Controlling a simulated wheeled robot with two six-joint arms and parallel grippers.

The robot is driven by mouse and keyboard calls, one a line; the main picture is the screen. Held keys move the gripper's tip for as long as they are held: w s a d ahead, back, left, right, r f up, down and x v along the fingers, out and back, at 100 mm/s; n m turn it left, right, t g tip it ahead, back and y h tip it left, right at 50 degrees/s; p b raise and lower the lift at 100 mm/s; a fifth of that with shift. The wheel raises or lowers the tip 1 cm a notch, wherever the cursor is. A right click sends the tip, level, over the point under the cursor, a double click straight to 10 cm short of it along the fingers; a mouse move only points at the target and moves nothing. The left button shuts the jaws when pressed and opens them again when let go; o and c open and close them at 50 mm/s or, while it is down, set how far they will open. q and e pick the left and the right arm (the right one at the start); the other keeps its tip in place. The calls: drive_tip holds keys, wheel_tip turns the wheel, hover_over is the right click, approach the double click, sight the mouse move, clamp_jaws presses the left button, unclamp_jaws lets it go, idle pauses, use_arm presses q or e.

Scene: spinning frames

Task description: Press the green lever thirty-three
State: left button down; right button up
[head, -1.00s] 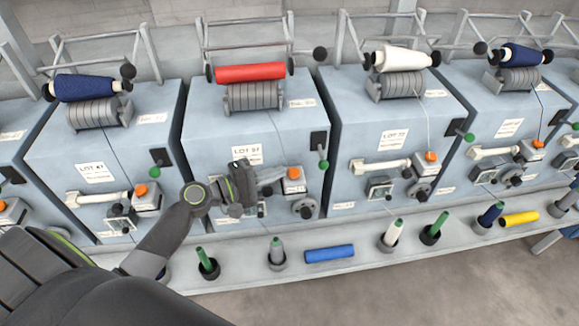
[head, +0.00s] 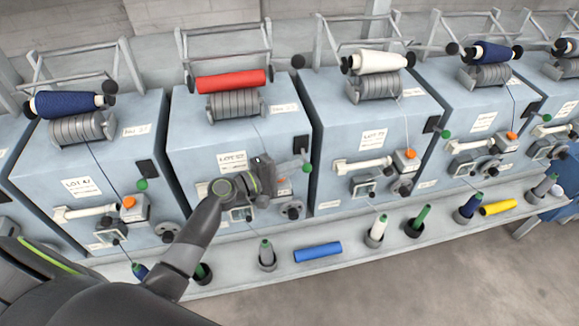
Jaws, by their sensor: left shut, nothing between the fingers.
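A green-knobbed lever (head: 307,167) hangs from a black plate on the front of the machine with the red spool (head: 231,81). Similar green levers show on the machine to the left (head: 142,185), the white-spool machine (head: 445,134) and the one further right (head: 546,117). I cannot read the number thirty-three on any label. My left gripper (head: 270,168) is shut and empty in front of the red-spool machine, a little left of its lever and apart from it in the picture. It hides part of the machine's front. My right gripper is out of view.
A shelf (head: 345,269) runs below the machines. It bears a blue tube (head: 318,252), a yellow tube (head: 499,207) and several upright cones in holders. A white-spool machine (head: 372,118) stands close on the right. Bare floor lies at the lower right.

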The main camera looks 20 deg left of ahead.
use_arm(q)
drive_tip(key=n+p, duration=0.1)
drive_tip(key=p, duration=0.1)
drive_tip(key=r+n+g+p, duration=0.1)
drive_tip(key=p, duration=0.1)
drive_tip(key=r+n+p, duration=0.1)
drive_tip(key=p, duration=0.1)
drive_tip(key=shift+s+d+r+n+g+p, duration=0.15)
drive_tip(key=shift+s+r+n+g+p, duration=0.1)
drive_tip(key=shift+n+g+p, duration=0.1)
idle(0.7)
drive_tip(key=shift+r, duration=0.4)
idle(1.7)
